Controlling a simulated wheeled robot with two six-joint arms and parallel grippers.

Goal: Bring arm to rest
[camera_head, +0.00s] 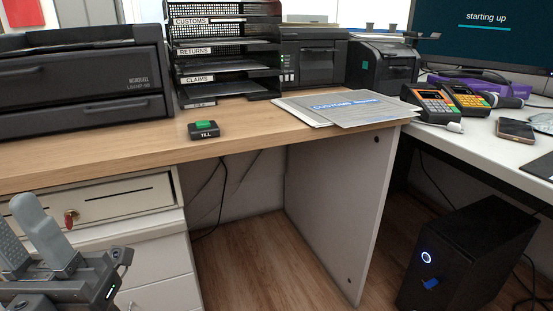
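My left gripper (32,238) is at the bottom left, in front of the drawer unit. Its two grey fingers point up and stand apart, with the ridged inner pad of one showing and nothing seen between them. The left finger is partly cut off by the picture's edge. My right gripper is not in view.
A cash drawer (125,199) with a red-headed key (71,217) is just beyond the gripper, under the wooden counter (240,120). The TILL button box (204,130), customs papers (345,108) and letter trays (226,60) are on the counter. A black computer tower (470,255) with a lit ring stands on the floor at right.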

